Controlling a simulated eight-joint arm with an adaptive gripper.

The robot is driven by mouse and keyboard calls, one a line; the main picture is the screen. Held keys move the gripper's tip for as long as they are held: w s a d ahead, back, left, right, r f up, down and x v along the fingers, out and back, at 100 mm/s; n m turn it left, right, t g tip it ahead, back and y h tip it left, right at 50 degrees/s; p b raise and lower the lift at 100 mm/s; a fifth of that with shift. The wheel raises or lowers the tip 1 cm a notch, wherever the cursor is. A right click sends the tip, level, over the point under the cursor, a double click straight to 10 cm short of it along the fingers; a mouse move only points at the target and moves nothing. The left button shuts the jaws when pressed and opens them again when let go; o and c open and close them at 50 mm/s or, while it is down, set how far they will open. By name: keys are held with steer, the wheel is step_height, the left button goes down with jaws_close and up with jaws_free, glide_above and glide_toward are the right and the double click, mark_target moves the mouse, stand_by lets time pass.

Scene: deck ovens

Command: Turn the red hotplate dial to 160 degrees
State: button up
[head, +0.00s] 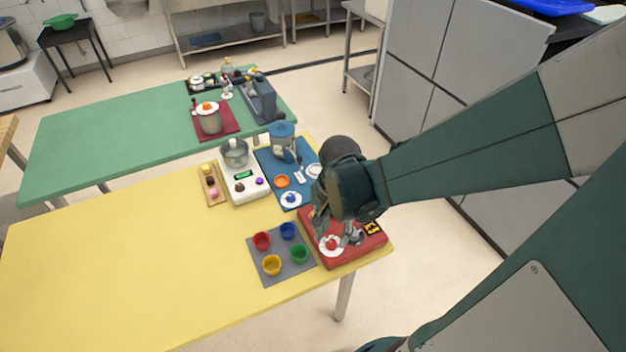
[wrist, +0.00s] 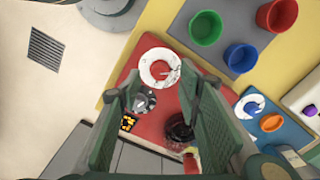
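The red hotplate (head: 372,243) sits at the right end of the yellow table. It also shows in the wrist view (wrist: 166,103). On its top are a white ring with a red middle (wrist: 159,68), a small grey-and-dark round part (wrist: 145,100), a black-and-yellow display patch (wrist: 127,123) and a dark round part (wrist: 180,128). I cannot tell a dial reading. My gripper (wrist: 152,88) is open, its two green fingers apart above the hotplate, with the grey round part showing between them. In the head view my gripper (head: 335,220) covers part of the hotplate top.
A grey mat (head: 282,280) with red, blue, yellow and green cups lies left of the hotplate. A blue mat (head: 270,178) with a blue-lidded jar (head: 283,142) and a white appliance (head: 243,187) stand behind. The yellow table's left side is clear.

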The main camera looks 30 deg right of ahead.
step_height(320, 180, up, 9)
stand_by(0.8)
stand_by(0.6)
step_height(320, 180, up, 9)
steer(key=n+t, duration=0.6)
steer(key=n, duration=0.3)
glide_above(332, 242)
steer(key=w+a, duration=0.1)
steer(key=a, duration=0.4)
steer(key=shift+w+a+r+n+t, duration=0.1)
steer(key=shift+a+r+n+t, duration=0.2)
steer(key=shift+r+n, duration=0.35)
steer(key=shift+w+a+r+n+t, duration=0.1)
steer(key=shift+a+r+n+t, duration=0.2)
steer(key=shift+r+n, duration=0.3)
steer(key=shift+d+f, duration=0.1)
steer(key=shift+f, duration=0.1)
stand_by(1.8)
